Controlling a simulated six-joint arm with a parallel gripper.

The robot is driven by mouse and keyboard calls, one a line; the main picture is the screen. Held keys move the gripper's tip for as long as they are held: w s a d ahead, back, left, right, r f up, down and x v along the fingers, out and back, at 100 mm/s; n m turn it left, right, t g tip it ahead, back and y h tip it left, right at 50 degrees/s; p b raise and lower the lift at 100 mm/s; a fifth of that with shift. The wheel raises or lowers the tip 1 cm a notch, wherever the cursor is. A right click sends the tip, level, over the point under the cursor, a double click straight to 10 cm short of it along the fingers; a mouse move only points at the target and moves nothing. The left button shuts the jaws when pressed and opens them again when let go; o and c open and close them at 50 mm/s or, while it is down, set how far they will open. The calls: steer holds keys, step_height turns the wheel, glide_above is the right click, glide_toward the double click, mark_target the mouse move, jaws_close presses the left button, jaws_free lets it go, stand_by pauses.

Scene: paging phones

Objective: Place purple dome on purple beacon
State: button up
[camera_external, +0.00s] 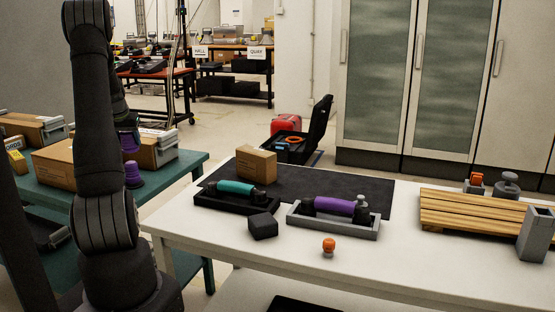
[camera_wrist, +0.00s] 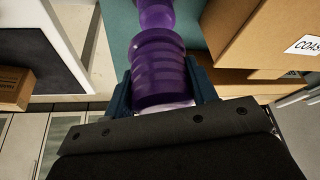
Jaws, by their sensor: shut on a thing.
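My gripper (camera_wrist: 163,92) is shut on a ribbed, see-through purple dome (camera_wrist: 158,68), with one dark finger on each side of it. In the external view the dome (camera_external: 128,141) shows partly, behind my dark arm. A purple beacon (camera_external: 133,175) stands upright on the teal table, just below the held dome. A purple part beyond the dome in the wrist view (camera_wrist: 155,12) appears to be the beacon. I cannot tell whether dome and beacon touch.
Cardboard boxes (camera_external: 157,148) stand close beside the beacon on the teal table (camera_external: 185,168). The white table (camera_external: 400,262) to the right holds a teal handset (camera_external: 236,187), a purple handset (camera_external: 333,206), a black block (camera_external: 263,226), an orange knob (camera_external: 329,244) and a wooden pallet (camera_external: 470,214).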

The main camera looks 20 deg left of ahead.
mark_target(129, 150)
steer(key=shift+a+f, duration=0.35)
steer(key=shift+f, duration=1.9)
steer(key=o, duration=1)
steer(key=shift+f, duration=0.15)
steer(key=v, duration=1.2)
steer(key=shift+r, duration=0.2)
